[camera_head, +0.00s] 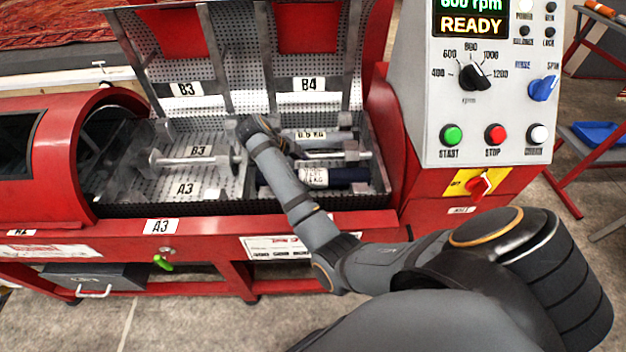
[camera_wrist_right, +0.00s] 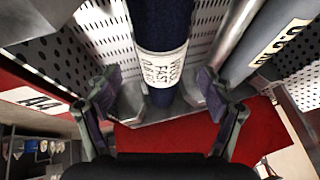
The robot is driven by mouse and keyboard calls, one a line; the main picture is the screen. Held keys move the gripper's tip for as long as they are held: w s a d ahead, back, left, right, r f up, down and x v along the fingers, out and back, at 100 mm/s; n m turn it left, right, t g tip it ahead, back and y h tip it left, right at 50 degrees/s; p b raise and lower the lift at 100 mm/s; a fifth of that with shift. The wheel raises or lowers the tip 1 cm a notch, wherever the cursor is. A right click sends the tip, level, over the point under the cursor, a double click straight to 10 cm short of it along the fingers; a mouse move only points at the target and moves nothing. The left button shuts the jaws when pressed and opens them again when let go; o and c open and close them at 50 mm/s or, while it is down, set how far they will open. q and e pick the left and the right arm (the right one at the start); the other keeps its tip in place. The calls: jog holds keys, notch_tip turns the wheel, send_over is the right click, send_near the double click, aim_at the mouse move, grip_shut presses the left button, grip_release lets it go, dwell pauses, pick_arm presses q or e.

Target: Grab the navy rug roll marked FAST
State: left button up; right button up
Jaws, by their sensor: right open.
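The navy rug roll (camera_head: 345,176) lies in the right-hand compartment of the red machine, with a white label around it. In the right wrist view the navy roll (camera_wrist_right: 160,30) runs up the middle, and its white label (camera_wrist_right: 161,66) reads FAST. My right gripper (camera_wrist_right: 160,90) is open, with one finger on each side of the labelled part. I cannot tell whether the fingers touch the roll. In the head view my right arm reaches into the compartment and hides part of the roll and the gripper. My left gripper is not in view.
A grey roll marked 0.6 KG (camera_head: 318,136) lies behind the navy one. A perforated divider stands left of the compartment, beside a bay marked A3 (camera_head: 184,189). The raised perforated lid (camera_head: 292,99) stands behind. A control panel (camera_head: 485,90) stands at the right.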

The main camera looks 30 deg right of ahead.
aim_at(309, 174)
jog(key=x, duration=0.4)
jog(key=shift+w+d+f, duration=0.1)
jog(key=shift+f, duration=0.05)
jog(key=shift+c, duration=0.3)
jog(key=c, duration=1.6)
notch_tip(309, 174, up, 4)
jog(key=shift+w+r, duration=0.1)
jog(key=shift+r, duration=0.1)
notch_tip(309, 174, up, 5)
jog(key=p, duration=0.4)
jog(key=shift+r, duration=0.1)
jog(key=shift+r+p, duration=0.35)
jog(key=shift+p, duration=0.25)
